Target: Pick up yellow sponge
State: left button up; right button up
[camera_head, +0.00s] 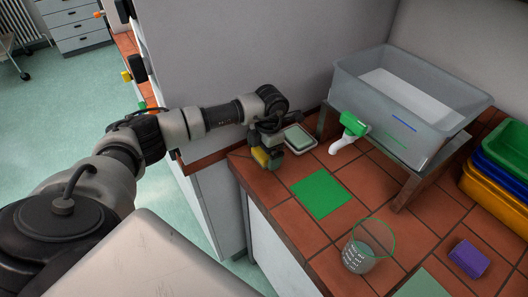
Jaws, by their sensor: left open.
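A small yellow block (260,157), which looks like the yellow sponge, shows at the left edge of the tiled bench, right at my left gripper (268,154). The gripper points down and is open. Its fingers hide part of the yellow block, and I cannot tell whether they touch it or whether it rests on the tiles. My right gripper is not in view.
A white dish with a green sponge (297,136) is close right of the gripper. A green mat (321,194), glass beaker (369,246) and purple sponge (468,258) lie nearer. A grey tank (440,104) with green tap (352,125) and stacked trays (492,190) stand right.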

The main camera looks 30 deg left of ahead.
pick_arm(q)
jog(key=shift+c, duration=0.8)
jog(key=c, duration=0.8)
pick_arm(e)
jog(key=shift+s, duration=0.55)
pick_arm(q)
jog(key=shift+o, duration=0.2)
jog(key=shift+r, duration=0.1)
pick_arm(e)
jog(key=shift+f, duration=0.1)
pick_arm(q)
notch_tip(320, 180, up, 10)
jog(key=shift+f+b, duration=0.1)
jog(key=shift+b, duration=1.05)
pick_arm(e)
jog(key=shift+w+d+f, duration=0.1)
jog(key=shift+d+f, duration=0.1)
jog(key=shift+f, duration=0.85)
